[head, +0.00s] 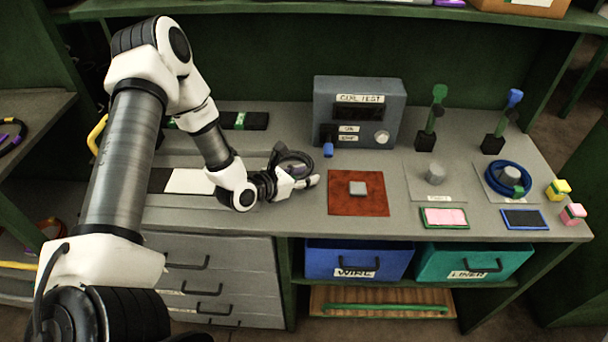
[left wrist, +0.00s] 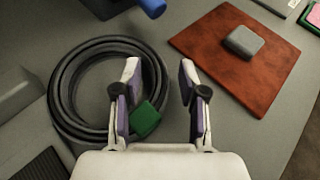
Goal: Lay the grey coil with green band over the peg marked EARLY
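The grey coil (left wrist: 65,85) lies on the bench in the left wrist view, with its green band (left wrist: 146,118) on the near right side. In the head view the coil (head: 294,157) is partly hidden by my left gripper (head: 311,182). My left gripper (left wrist: 159,80) is open, with the left finger over the coil and the right finger outside it. The green band shows between the fingers; I cannot tell whether they touch it. A bare grey peg (head: 436,173) stands on a plate whose label is too small to read. My right gripper is not in view.
A blue coil (head: 491,179) with a green part lies around another peg at the right. A red-brown mat (head: 343,207) bears a grey block (head: 357,188). A coil test box (head: 335,92) and two upright stands (head: 426,138) are behind. Pink and blue pads lie near the front edge.

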